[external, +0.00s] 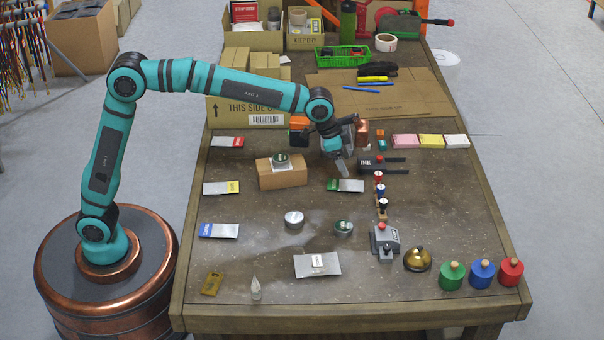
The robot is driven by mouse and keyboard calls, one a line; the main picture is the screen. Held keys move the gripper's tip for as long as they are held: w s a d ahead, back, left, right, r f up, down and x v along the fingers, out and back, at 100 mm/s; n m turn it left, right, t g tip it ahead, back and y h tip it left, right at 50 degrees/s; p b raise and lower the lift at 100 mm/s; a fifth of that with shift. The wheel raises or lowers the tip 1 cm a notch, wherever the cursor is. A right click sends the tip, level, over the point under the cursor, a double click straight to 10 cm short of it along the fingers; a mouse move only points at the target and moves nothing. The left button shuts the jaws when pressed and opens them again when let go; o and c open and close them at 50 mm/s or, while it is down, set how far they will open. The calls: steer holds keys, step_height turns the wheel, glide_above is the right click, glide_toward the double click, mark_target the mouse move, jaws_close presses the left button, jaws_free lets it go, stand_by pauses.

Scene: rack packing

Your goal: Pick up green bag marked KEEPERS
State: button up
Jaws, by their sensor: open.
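A flat grey-white bag with a green label end (349,186) lies on the workbench, right of the small cardboard box. Its lettering is too small to read, so I cannot confirm the word KEEPERS. My gripper (342,168) is open and points down just above this bag. I cannot tell whether the fingertips touch it. Nothing shows between the jaws.
A small cardboard box (283,176) with a round tin (280,160) on top stands to the left.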

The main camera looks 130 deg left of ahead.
mark_target(354, 183)
steer(key=shift+x, duration=4.15)
steer(key=shift+c, duration=0.4)
steer(key=c, duration=1)
